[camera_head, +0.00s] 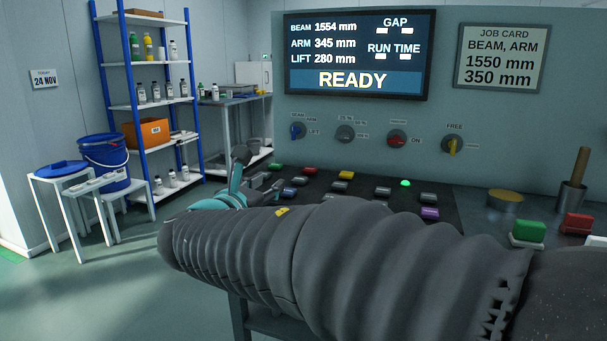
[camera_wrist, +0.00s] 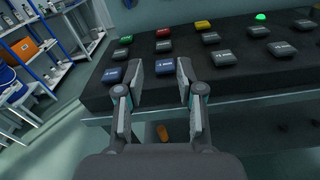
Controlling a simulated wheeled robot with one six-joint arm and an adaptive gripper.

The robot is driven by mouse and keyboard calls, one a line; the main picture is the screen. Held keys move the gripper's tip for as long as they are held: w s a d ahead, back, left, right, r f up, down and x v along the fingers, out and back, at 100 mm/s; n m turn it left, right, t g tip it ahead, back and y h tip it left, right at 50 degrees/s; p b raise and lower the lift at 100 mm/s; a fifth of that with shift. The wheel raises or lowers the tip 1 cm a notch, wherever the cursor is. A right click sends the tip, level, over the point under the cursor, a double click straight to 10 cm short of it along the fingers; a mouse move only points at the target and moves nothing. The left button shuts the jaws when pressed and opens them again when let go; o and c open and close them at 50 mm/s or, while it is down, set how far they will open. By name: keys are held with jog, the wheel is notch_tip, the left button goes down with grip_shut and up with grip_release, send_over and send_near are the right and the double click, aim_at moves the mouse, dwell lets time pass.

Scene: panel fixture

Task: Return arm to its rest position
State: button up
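My arm, in a grey ribbed sleeve, stretches across the lower part of the head view from the right edge to the left of centre. My gripper (camera_head: 240,170) shows at its far end beside the left edge of the button panel, partly hidden by the arm. In the wrist view my gripper (camera_wrist: 160,70) has its two fingers apart with nothing between them. The fingertips are over the front edge of the dark button panel (camera_wrist: 245,85). A blue button (camera_wrist: 113,75) lies just left of the left finger.
The display (camera_head: 353,80) reads READY, beam 1554 mm, arm 345 mm, lift 280 mm. The job card (camera_head: 501,57) reads 1550 mm and 350 mm. A green lamp (camera_head: 405,183) is lit. Knobs line the wall.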

jog(key=s+d+f+m+g+y, duration=0.1)
jog(key=s+d+f+m+g, duration=0.4)
jog(key=f, duration=0.3)
jog(key=s+d+f+m+g, duration=0.3)
jog(key=s+f+m+g, duration=0.15)
jog(key=f+m, duration=0.4)
jog(key=s+d+f+m+g+y, duration=0.1)
jog(key=s+d+f+m+y, duration=0.2)
jog(key=s+d+m, duration=1.2)
jog(key=shift+s+m+y, duration=0.85)
jog(key=shift+s+y, duration=0.15)
jog(key=shift+s, duration=0.3)
